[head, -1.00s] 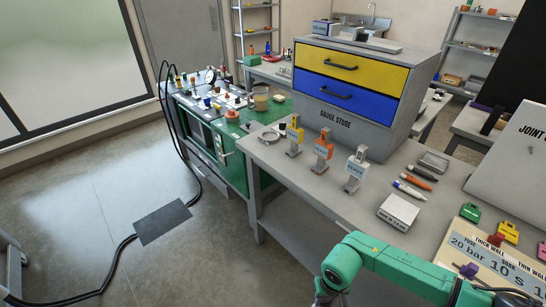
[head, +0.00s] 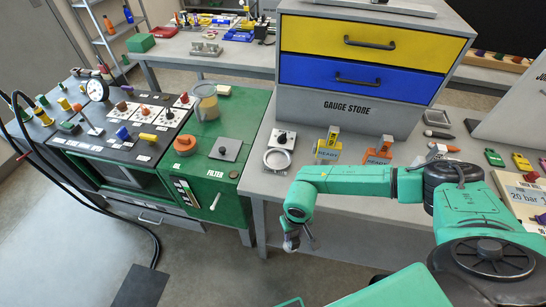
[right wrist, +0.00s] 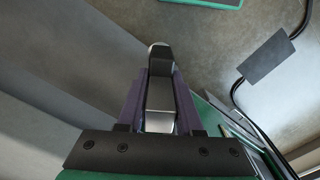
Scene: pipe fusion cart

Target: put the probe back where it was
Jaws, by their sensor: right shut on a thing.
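My right gripper (right wrist: 160,100), with purple fingers, is shut on a grey-and-white piece with a dark rounded end (right wrist: 160,58), which I take to be the probe. In the head view the right gripper (head: 300,240) hangs at the front edge of the grey bench (head: 350,215), over the floor side; the held piece is small and hard to make out there. A pale ring (head: 277,160) and a white plate with a black knob (head: 283,138) lie on the bench beyond the gripper. Which spot the probe came from does not show. My left gripper is out of view.
The gauge store (head: 340,107), with yellow and blue drawers, stands behind my right forearm. Yellow (head: 328,148) and orange (head: 378,154) tagged blocks stand before it. The green machine (head: 228,135) with a jug (head: 207,102) is left of the bench. Black hoses run along the floor at left.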

